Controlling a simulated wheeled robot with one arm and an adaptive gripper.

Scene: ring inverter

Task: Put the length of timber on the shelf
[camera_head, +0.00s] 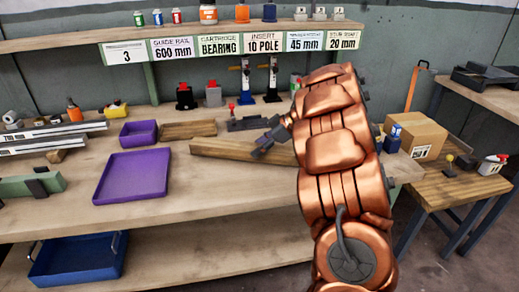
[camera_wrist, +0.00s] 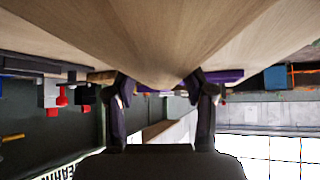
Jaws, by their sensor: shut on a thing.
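A long brown length of timber (camera_head: 222,150) shows in the head view, low over or on the bench top, just right of the purple trays. My gripper (camera_head: 264,144) is shut on it near its right part; my arm hides its right end. I cannot tell whether it touches the bench. In the wrist view, my gripper's two dark fingers (camera_wrist: 162,92) stand either side of pale wood; timber and bench are hard to separate there. The long wooden shelf (camera_head: 180,39) runs above the bench, with labels along its front edge.
Purple trays (camera_head: 130,177) stand left. Upright tools (camera_head: 272,80) and a dark metal part (camera_head: 250,122) stand behind. Bottles and small parts (camera_head: 208,14) occupy the shelf. A cardboard box (camera_head: 416,134) is right. The front bench is clear.

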